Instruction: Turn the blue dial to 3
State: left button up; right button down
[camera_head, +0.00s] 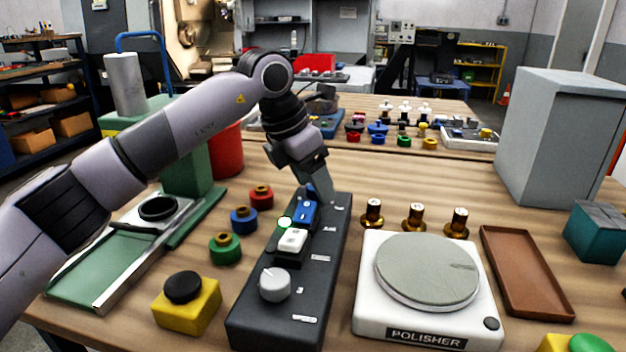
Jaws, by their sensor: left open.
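A long dark control panel (262,327) lies on the wooden table. My left gripper (318,192) is open, pointing down at the far end of the panel just behind the blue part. I cannot tell whether it touches anything. A clear blue dial with a readable 3 does not show; the gripper covers part of the panel's far end. My right gripper is not in view.
Left of the panel stand red (261,197), blue (243,220) and green (225,248) round pieces and a yellow box with a black button (187,304). Right are a polisher (428,290), several brass pieces (414,217), a brown tray (525,272) and a grey cabinet (556,140).

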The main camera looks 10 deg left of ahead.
pick_arm(q)
jog(key=shift+f, duration=0.15)
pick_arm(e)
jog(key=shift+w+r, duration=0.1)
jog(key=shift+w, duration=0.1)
